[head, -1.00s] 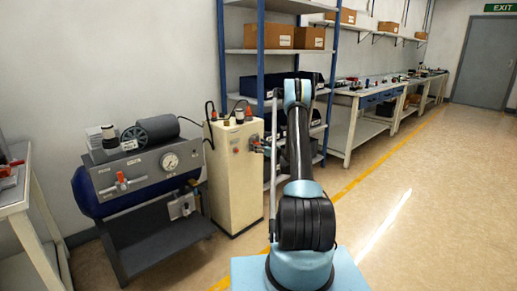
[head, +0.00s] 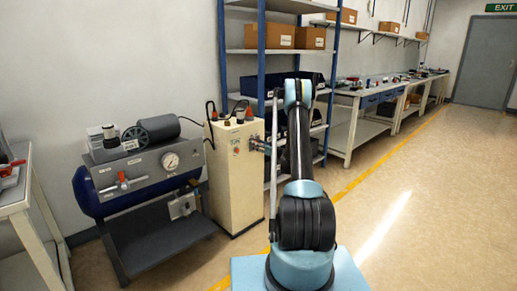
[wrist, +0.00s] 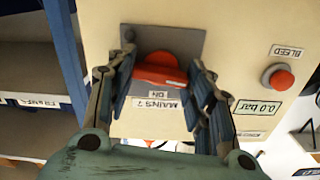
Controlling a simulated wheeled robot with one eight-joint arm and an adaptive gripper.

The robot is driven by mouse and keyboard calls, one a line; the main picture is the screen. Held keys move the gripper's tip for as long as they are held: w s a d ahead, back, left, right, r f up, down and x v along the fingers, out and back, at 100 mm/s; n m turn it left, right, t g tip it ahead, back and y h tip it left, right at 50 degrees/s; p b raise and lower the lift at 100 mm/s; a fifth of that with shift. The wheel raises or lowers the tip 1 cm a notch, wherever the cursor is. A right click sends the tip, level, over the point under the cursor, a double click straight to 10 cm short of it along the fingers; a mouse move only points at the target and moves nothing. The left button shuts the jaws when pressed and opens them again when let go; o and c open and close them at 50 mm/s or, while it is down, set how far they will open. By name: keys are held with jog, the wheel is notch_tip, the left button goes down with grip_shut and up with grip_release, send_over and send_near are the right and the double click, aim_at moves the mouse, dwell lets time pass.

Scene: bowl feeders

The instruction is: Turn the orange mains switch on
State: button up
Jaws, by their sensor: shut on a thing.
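The orange mains switch (wrist: 160,68) sits on a grey plate (wrist: 190,42) on the front of the cream cabinet (head: 236,190). In the wrist view its orange handle lies roughly crosswise, above upside-down labels reading "ON" and "MAINS 7" (wrist: 157,103). My gripper (wrist: 162,76) has one finger at each side of the handle and is shut on it. In the head view my gripper (head: 262,146) is at the right side of the cabinet; the switch is hidden or too small to make out there.
The blue-framed shelf rack (head: 262,70) stands close behind the cabinet. A grey bench unit with a gauge (head: 170,160) stands left of it. The floor at right is clear.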

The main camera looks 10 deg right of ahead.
jog(key=m, duration=1.2)
jog(key=shift+w+d+f+m, duration=0.1)
jog(key=shift+w+d+m, duration=0.05)
jog(key=shift+d+m, duration=0.2)
jog(key=shift+m, duration=1.65)
jog(key=shift+f, duration=0.1)
jog(key=shift+a, duration=0.1)
jog(key=o, duration=1.1)
jog(key=shift+c, duration=0.2)
